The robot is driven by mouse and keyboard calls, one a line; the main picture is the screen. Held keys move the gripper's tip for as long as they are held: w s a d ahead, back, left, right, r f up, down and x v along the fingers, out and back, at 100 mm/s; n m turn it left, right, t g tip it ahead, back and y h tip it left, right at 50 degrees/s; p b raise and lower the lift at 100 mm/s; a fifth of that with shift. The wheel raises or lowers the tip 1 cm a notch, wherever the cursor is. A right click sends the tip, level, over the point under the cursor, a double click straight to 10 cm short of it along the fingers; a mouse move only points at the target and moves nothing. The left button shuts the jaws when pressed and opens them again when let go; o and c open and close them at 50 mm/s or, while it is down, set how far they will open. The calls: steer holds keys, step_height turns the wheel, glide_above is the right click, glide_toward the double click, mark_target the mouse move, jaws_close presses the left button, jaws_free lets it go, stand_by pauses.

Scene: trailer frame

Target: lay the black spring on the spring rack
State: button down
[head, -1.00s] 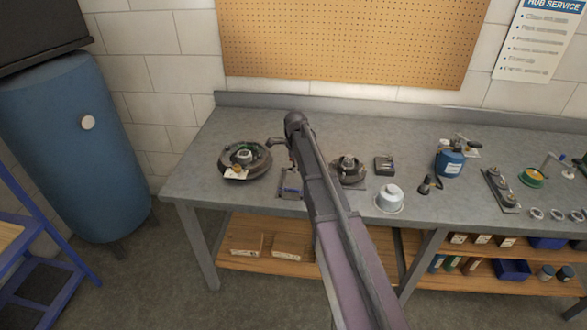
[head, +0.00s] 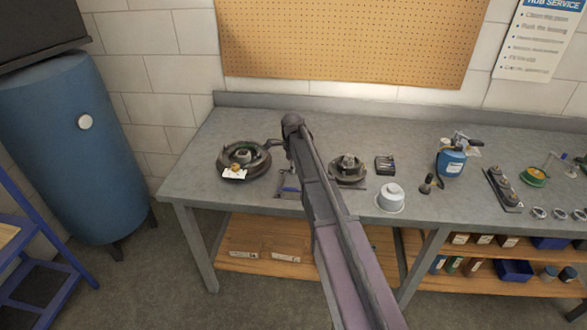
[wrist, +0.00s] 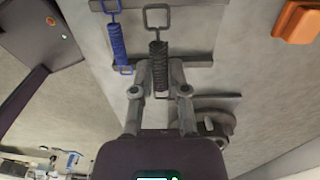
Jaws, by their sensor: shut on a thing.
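The black spring (wrist: 158,55) is a dark coil with a wire loop at its far end. My gripper (wrist: 158,68) is shut on it near its lower end in the wrist view. The spring rack (wrist: 190,30) is a grey plate with raised cross bars; the black spring lies over it, its loop close to the far bar. I cannot tell whether it touches the rack. A blue spring (wrist: 117,40) lies on the rack to the left. In the head view the rack (head: 289,190) is partly hidden by my arm, which also hides the black spring.
A round hub assembly (head: 243,160) with a white tag stands left of the rack on the grey bench (head: 205,195). Another hub part (head: 348,169) and a white cap (head: 391,198) stand to the right. An orange block (wrist: 298,20) shows in the wrist view.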

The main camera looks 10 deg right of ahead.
steer(key=shift+f+b, duration=1.25)
steer(key=shift+f, duration=0.3)
steer(key=shift+f+b, duration=0.7)
steer(key=shift+b, duration=0.05)
stand_by(2.4)
steer(key=c, duration=0.6)
jaws_free()
steer(key=shift+o, duration=0.2)
steer(key=c, duration=0.3)
steer(key=shift+w, duration=0.1)
steer(key=shift+r+p, duration=3.55)
